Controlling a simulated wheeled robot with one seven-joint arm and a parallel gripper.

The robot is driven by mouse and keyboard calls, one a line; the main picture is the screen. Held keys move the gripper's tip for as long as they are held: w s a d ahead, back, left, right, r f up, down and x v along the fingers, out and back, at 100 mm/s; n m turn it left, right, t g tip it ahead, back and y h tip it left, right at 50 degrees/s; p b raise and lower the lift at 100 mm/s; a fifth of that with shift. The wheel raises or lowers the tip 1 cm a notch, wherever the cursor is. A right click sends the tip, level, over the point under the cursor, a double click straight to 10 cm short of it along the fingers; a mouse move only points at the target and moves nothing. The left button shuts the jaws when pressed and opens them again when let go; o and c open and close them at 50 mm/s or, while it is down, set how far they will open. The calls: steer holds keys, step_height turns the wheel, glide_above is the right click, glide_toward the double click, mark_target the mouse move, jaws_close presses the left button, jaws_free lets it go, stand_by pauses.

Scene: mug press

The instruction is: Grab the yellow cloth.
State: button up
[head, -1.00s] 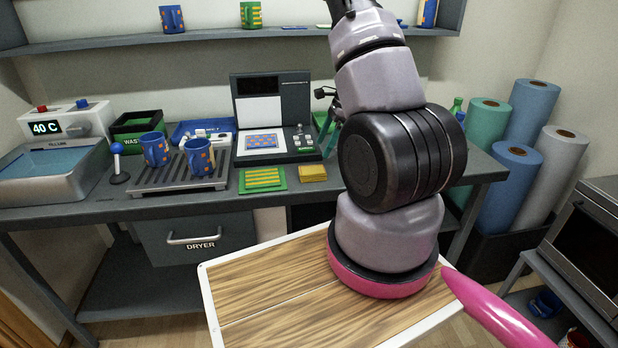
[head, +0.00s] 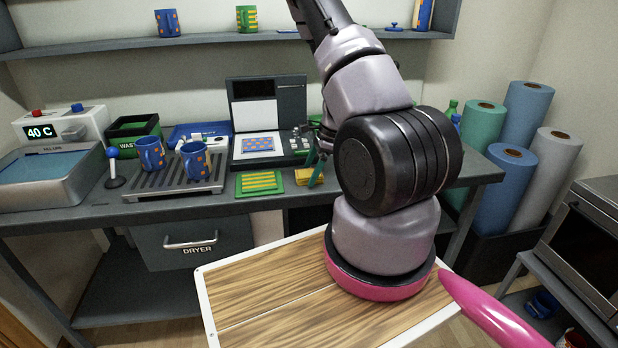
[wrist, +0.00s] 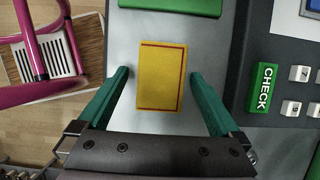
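The yellow cloth (wrist: 161,78) is a small folded rectangle with a dark red stitched line. It lies flat on the grey worktop in the wrist view. In the head view the cloth (head: 303,181) is partly hidden behind my gripper. My gripper (wrist: 160,75) is open, with one teal finger on each side of the cloth in the picture and clear gaps between. The gripper appears to be above the cloth; the exact height is hard to tell. In the head view the gripper (head: 316,170) points down at the front of the worktop.
A green-and-yellow striped piece (head: 260,183) lies left of the cloth. The machine with the CHECK button (wrist: 262,87) stands close to one finger. Two blue mugs (head: 151,153) stand on a slotted tray (head: 172,187). The worktop's front edge is near.

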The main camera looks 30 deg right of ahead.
steer(key=c, duration=1.3)
steer(key=shift+c, duration=0.3)
steer(key=shift+r, duration=0.15)
